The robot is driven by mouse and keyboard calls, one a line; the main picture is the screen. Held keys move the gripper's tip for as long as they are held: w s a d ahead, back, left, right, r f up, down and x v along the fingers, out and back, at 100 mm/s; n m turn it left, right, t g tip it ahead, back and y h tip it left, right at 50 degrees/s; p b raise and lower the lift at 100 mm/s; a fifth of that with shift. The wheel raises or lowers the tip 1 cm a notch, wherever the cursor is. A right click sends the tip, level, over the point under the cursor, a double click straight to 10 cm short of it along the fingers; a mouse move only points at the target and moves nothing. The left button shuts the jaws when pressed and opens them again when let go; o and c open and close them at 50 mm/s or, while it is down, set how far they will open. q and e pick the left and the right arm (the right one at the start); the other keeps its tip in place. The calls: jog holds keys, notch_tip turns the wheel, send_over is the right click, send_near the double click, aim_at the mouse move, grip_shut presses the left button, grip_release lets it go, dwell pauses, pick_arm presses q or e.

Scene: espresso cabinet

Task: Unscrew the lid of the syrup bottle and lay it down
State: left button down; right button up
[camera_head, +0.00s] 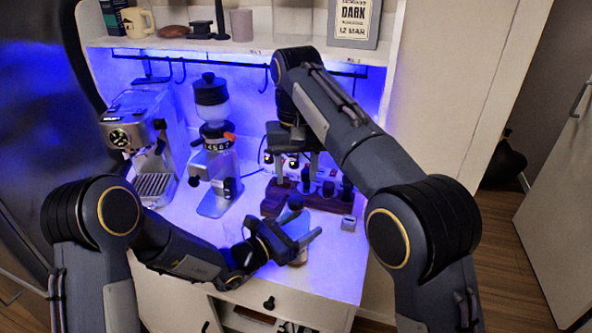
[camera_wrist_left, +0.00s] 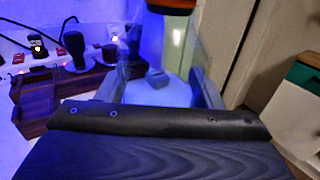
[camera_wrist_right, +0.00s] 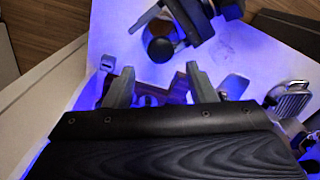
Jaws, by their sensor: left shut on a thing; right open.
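The syrup bottle (camera_head: 299,228) stands near the front of the cabinet counter, its body partly hidden by my left gripper (camera_head: 296,243), which is shut around it. In the left wrist view the clear bottle (camera_wrist_left: 178,62) is between the two fingers, with an orange and dark band at the top edge. The dark round lid (camera_head: 295,202) appears to sit on the bottle; it also shows from above in the right wrist view (camera_wrist_right: 160,48). My right gripper (camera_head: 297,160) is open and empty, above and behind the bottle, apart from the lid.
A wooden stand with dark-handled tools (camera_head: 310,192) is behind the bottle. A small grey block (camera_head: 348,223) stands to its right. The grinder (camera_head: 212,160) and espresso machine (camera_head: 140,125) are at left. A shelf (camera_head: 240,44) overhangs the back. The front right counter is clear.

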aim_at(296, 199)
jog(key=shift+f+m, duration=0.3)
jog(key=shift+f, duration=3.45)
jog(key=c, duration=0.9)
jog(key=shift+n, duration=0.5)
jog(key=shift+c, duration=0.4)
jog(key=shift+r, duration=0.15)
jog(key=shift+r, duration=0.95)
